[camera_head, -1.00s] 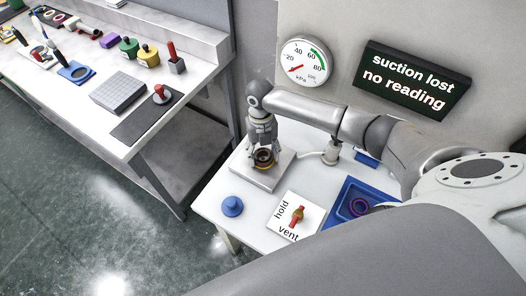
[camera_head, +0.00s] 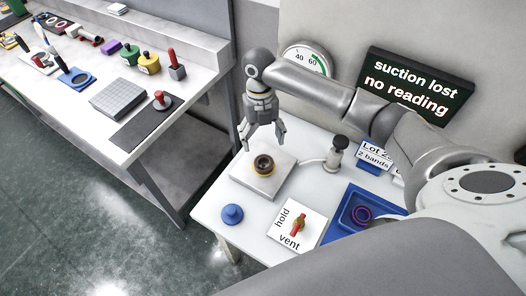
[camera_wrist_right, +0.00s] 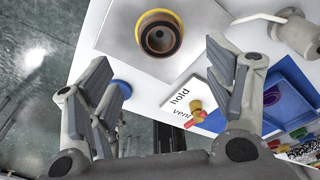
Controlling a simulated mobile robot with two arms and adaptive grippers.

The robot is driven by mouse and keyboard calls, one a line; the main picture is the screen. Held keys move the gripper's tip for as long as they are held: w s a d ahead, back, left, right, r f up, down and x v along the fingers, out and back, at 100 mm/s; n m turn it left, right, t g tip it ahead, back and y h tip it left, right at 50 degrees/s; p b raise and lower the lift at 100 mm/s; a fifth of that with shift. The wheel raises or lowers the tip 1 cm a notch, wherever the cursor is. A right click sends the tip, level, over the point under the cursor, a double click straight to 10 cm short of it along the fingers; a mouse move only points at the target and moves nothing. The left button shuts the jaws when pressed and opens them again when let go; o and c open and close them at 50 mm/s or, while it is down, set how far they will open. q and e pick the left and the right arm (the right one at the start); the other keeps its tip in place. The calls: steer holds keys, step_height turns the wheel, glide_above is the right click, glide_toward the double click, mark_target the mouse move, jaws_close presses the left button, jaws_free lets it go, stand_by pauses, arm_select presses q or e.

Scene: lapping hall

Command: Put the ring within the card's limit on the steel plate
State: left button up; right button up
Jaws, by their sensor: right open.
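A dark brown ring with a yellow band (camera_head: 263,164) sits on a light grey square block (camera_head: 258,186); the ring also shows in the right wrist view (camera_wrist_right: 159,35). My right gripper (camera_head: 265,137) hangs above the ring, open and empty, apart from it. A card reading "Lot 2…" and "2 bands" (camera_head: 374,154) stands at the back of the small table, partly hidden by my right arm. A purple ring (camera_head: 361,213) lies in a blue tray (camera_head: 345,222). I cannot tell which surface is the steel plate. My left gripper is not in view.
A red valve handle (camera_head: 298,226) sits on a "hold / vent" plate. A blue knob (camera_head: 232,214) stands near the front edge. A sign (camera_head: 417,84) reads "suction lost no reading". The left bench holds a gridded grey block (camera_head: 118,97) and a dark plate (camera_head: 140,125) bearing a red-handled piece.

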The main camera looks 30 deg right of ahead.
steer(key=r, duration=0.3)
steer(key=shift+w, duration=0.25)
steer(key=shift+d+f, duration=0.1)
steer(key=shift+d, duration=0.05)
stand_by(1.0)
